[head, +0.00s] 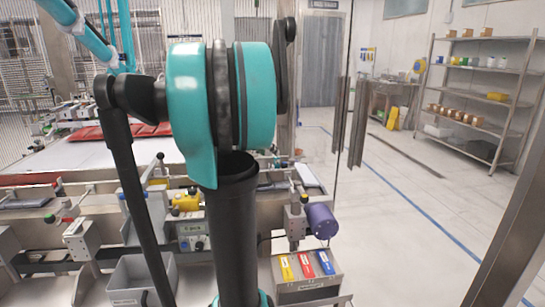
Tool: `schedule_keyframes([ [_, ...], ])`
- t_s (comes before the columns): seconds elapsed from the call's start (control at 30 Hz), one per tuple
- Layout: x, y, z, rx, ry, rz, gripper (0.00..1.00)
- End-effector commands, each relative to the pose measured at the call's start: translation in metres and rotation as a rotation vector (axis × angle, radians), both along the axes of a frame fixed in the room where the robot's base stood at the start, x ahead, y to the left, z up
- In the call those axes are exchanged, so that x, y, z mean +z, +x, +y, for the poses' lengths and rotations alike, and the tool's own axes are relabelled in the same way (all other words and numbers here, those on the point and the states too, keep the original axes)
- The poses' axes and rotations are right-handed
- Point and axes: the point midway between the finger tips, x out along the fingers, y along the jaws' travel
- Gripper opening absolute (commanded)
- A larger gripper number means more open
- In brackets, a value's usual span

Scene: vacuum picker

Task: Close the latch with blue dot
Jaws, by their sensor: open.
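No latch with a blue dot can be made out in the head view. The machine bench (100,192) fills the left and middle, with several small clamp-like fittings along its front rail. A yellow fitting (186,202) sits on that rail, partly beside my arm. A metal block with a purple cylinder (321,221) stands at the bench's right end. My arm, with its large teal joint and black links, crosses the middle and hides part of the bench. My gripper is not in view.
A grey box with yellow, red and blue labels (307,292) stands at the bench's front right. A grey bin (128,275) is at the lower left. A shelf rack (480,130) stands at the far right. Open floor (400,240) lies right of the bench.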

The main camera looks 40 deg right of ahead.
Motion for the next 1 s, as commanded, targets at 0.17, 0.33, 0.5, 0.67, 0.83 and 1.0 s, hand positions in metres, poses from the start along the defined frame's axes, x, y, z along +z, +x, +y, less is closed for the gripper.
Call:
schedule_keyframes([
  [0.17,0.005,-0.001,0.005,0.0,0.0,0.0,0.46],
  [0.33,0.005,-0.001,0.005,-0.001,0.0,0.001,0.46],
  [0.5,0.006,-0.003,0.002,0.012,0.014,0.014,0.58],
  [0.67,0.015,-0.012,-0.01,0.112,0.099,0.102,0.58],
  [0.83,0.036,-0.026,-0.025,0.32,0.224,0.199,0.58],
  [1.0,0.062,-0.037,-0.034,0.532,0.29,0.24,0.58],
])
